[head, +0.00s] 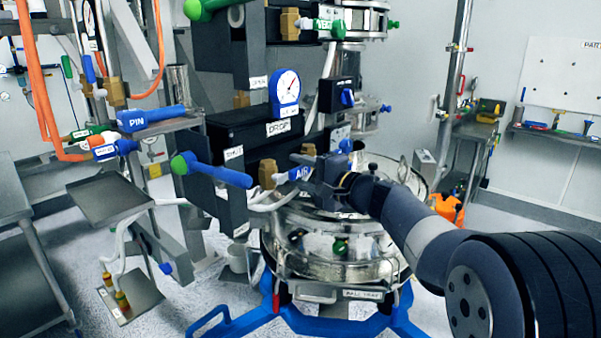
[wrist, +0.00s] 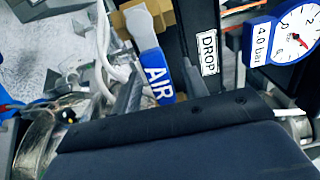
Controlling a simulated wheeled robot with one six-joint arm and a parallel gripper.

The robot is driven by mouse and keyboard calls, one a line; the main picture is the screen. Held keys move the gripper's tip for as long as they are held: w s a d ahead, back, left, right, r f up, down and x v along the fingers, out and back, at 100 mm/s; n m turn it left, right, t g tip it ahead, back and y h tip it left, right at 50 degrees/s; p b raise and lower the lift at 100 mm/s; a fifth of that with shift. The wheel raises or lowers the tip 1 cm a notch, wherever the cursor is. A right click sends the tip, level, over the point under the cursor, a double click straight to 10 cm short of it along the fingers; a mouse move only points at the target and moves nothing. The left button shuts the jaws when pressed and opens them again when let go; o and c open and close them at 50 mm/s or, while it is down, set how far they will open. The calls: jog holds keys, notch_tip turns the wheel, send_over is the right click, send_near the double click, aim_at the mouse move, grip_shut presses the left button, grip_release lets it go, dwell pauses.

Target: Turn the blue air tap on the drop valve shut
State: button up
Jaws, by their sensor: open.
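The blue air tap handle (head: 298,174), marked AIR in white, sticks out to the right of a brass valve body (head: 267,173) below the DROP label. It also shows in the wrist view as a blue handle (wrist: 152,60). My gripper (head: 318,170) is open at the outer end of the handle. In the wrist view, a grey finger shows on each side of the handle's AIR end, which lies between them. I cannot tell whether either finger touches it. The gripper hides the handle's outer tip in the head view.
A blue-rimmed gauge (head: 285,90) stands above the DROP label (head: 278,128). Another blue handle (head: 222,175) with a green end lies left of the air tap. White hoses (head: 275,201) run below it. The round steel sifter (head: 335,262) stands beneath my arm.

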jog(key=b+v, duration=0.2)
jog(key=v, duration=0.8)
jog(key=shift+s+d+b, duration=0.2)
jog(key=shift+d+b, duration=0.05)
jog(key=shift+b, duration=0.05)
jog(key=shift+a, duration=0.1)
jog(key=p+x, duration=0.3)
jog(key=x, duration=0.8)
jog(key=shift+r, duration=0.1)
jog(key=shift+r+n+p, duration=0.25)
jog(key=shift+n+p, duration=0.3)
jog(key=shift+n, duration=0.05)
jog(key=shift+f, duration=0.1)
